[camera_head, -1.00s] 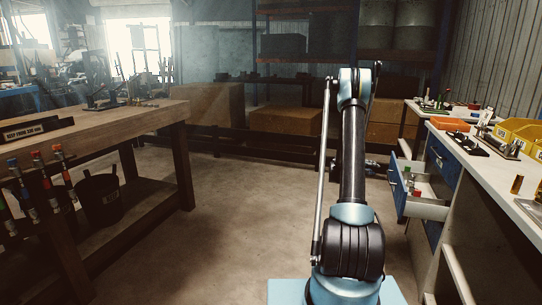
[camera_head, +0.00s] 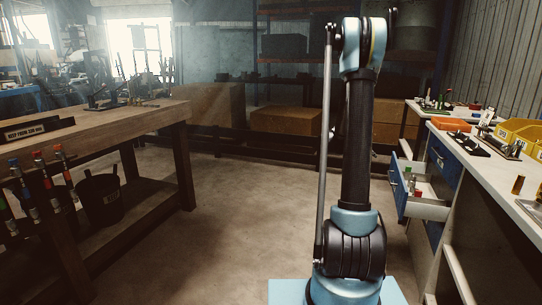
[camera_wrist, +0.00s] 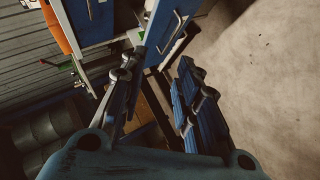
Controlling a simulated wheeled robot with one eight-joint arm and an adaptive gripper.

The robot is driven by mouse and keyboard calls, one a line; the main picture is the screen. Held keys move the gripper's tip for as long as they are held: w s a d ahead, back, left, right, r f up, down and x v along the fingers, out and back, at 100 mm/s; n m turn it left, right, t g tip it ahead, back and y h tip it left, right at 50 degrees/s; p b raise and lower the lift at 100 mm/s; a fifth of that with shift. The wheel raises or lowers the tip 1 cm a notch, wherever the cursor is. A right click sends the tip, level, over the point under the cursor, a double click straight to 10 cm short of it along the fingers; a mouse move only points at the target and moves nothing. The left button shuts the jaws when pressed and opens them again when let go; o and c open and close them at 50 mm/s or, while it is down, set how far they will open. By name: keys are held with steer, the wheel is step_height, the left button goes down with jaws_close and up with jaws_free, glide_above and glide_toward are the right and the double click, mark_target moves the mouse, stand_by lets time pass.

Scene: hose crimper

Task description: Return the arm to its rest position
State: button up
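My arm (camera_head: 358,140) stands nearly upright in the middle of the head view, rising from my light blue base. My gripper does not show in the head view; the arm's upper links seem to hide it. In the wrist view my gripper (camera_wrist: 158,80) has its two dark fingers spread apart, with nothing held between them. Beyond the fingers are blue cabinet fronts and bare floor, at a distance.
At right, a workbench (camera_head: 500,178) has an open drawer (camera_head: 424,208) with small coloured items inside. Yellow bins (camera_head: 520,134) stand on that bench. A wooden table (camera_head: 95,140) is at left. The concrete floor (camera_head: 245,215) between them is clear.

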steer(key=s+a+r+g+y, duration=0.1)
steer(key=s+a+y, duration=0.1)
steer(key=s+a, duration=0.7)
steer(key=s+a+r+m+y, duration=0.1)
steer(key=s+a+y, duration=0.25)
steer(key=s, duration=1.05)
steer(key=s+a+r+g+y, duration=0.1)
steer(key=s+a+y, duration=0.1)
steer(key=s+a, duration=0.75)
steer(key=s+a+f+y, duration=0.1)
steer(key=s+a+f, duration=0.2)
steer(key=s, duration=0.4)
steer(key=s+a+f+g+y, duration=0.1)
steer(key=s+a+f+y, duration=0.1)
steer(key=s, duration=0.5)
steer(key=shift+s+a+f, duration=0.3)
steer(key=shift+a+f, duration=0.1)
steer(key=shift+f, duration=0.4)
